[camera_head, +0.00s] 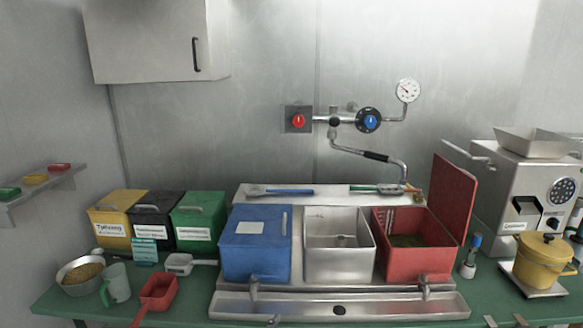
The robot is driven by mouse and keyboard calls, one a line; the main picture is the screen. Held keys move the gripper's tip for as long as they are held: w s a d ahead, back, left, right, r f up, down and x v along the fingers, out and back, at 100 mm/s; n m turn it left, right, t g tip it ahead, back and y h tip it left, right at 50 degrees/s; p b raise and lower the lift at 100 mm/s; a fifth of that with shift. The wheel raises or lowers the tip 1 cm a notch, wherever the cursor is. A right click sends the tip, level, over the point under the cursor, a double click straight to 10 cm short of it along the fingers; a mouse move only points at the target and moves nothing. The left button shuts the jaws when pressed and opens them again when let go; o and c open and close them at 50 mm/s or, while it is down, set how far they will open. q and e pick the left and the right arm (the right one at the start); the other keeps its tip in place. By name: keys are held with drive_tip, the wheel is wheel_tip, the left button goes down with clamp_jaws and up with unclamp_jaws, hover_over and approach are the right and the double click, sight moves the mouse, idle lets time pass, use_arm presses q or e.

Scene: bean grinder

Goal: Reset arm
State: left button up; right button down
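Neither of my grippers can be made out in the head view, and no arm of mine shows clearly over the counter. Small grey tips (491,321) show at the bottom edge of the picture; I cannot tell what they belong to. The task names no other object.
The green counter (190,312) holds a blue lidded bin (255,250), an open steel bin (338,262) and an open red bin (412,262). A grain bowl (82,284), a red scoop (158,292), a grinder (520,190) and a yellow pot (541,265) stand beside them.

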use_arm(q)
drive_tip(key=s+a+f+n+g+y, duration=0.1)
drive_tip(key=s+a+f+g, duration=0.1)
drive_tip(key=s+a+f, duration=0.4)
drive_tip(key=s+a+f+n+g+y, duration=0.2)
drive_tip(key=s+a+f, duration=0.4)
drive_tip(key=s, duration=1)
drive_tip(key=s+a+f+n+g+y, duration=0.1)
drive_tip(key=s+a+f, duration=0.5)
drive_tip(key=s, duration=0.6)
wheel_tip(320, 180, down, 3)
drive_tip(key=shift+r+n+g+y+p, duration=0.2)
drive_tip(key=shift+n+g+y+p, duration=0.2)
drive_tip(key=shift+g+y, duration=0.1)
drive_tip(key=shift+c, duration=0.9)
drive_tip(key=shift+w+d, duration=0.1)
drive_tip(key=shift+d, duration=0.05)
